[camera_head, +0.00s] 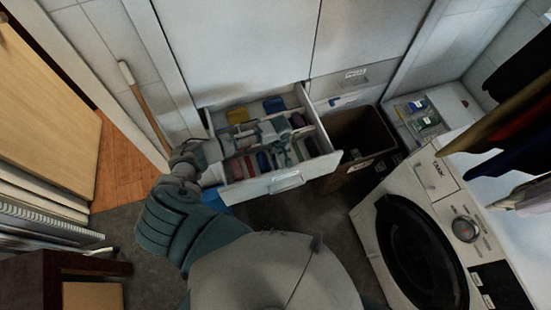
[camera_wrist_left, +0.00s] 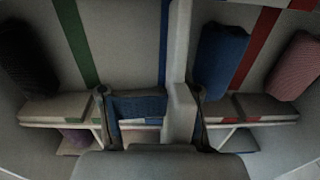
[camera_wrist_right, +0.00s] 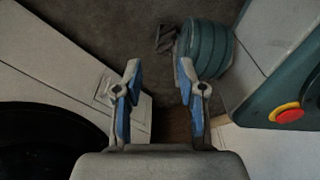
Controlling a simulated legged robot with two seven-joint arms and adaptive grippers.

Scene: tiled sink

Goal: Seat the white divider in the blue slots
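The white divider (camera_wrist_left: 181,45) runs upright through the middle of the left wrist view, inside the open drawer (camera_head: 285,181). My left gripper (camera_wrist_left: 150,108) has its fingers spread, with the divider between them, close to the right finger. I cannot tell whether that finger touches it. A blue stripe (camera_wrist_left: 164,35) shows just left of the divider; whether the divider sits in a slot is hidden. In the head view the left arm reaches into the drawer (camera_head: 275,135). My right gripper (camera_wrist_right: 157,90) is open and empty above the floor.
Blue (camera_wrist_left: 222,60), dark (camera_wrist_left: 25,58) and pinkish (camera_wrist_left: 298,65) items lie in the drawer. Green (camera_wrist_left: 77,40) and red (camera_wrist_left: 258,45) stripes mark other places. A brown bin (camera_head: 358,140) stands right of the drawer, a washing machine (camera_head: 425,240) at the right.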

